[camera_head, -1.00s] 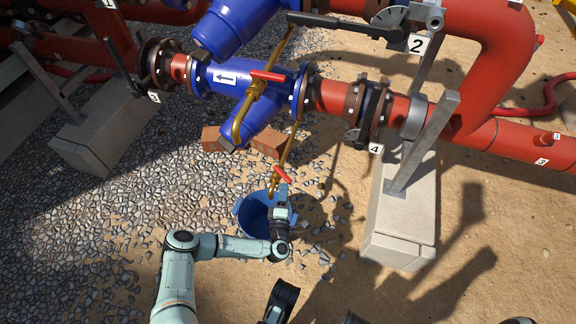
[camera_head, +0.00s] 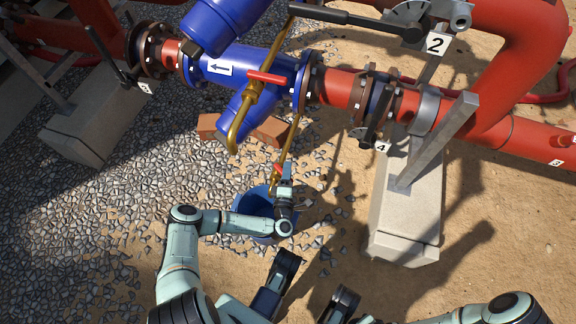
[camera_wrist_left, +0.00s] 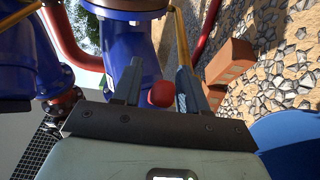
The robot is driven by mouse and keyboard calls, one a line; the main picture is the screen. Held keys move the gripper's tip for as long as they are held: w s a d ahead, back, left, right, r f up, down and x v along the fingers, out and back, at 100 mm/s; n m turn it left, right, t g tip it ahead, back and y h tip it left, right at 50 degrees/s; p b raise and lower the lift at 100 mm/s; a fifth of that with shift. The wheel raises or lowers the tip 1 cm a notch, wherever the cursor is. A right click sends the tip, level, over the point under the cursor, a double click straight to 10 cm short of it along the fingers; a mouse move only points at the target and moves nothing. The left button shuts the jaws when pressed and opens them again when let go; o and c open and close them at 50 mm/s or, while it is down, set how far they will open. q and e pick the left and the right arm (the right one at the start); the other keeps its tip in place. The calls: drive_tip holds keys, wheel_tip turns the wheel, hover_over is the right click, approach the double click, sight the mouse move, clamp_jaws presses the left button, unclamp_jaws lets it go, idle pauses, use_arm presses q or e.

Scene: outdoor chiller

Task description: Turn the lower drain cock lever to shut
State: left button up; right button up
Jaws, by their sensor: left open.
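The lower drain cock has a short red lever (camera_head: 279,168) on a thin brass pipe (camera_head: 273,184), above a blue bucket (camera_head: 240,212). My left gripper (camera_head: 286,172) is at this lever, close on its right side, and partly hides it in the head view. In the left wrist view the gripper (camera_wrist_left: 157,88) is open. The red lever end (camera_wrist_left: 161,94) shows between its two fingers, nearer the right one; contact cannot be told. My right gripper is not in view.
An upper cock with a red lever (camera_head: 267,77) sits on the blue strainer body (camera_head: 225,69). Bricks (camera_head: 272,130) lie behind the bucket. A concrete plinth (camera_head: 405,215) with a steel post (camera_head: 440,135) stands to the right. Gravel and sand lie in front.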

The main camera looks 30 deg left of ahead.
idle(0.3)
use_arm(q)
clamp_jaws()
idle(1.3)
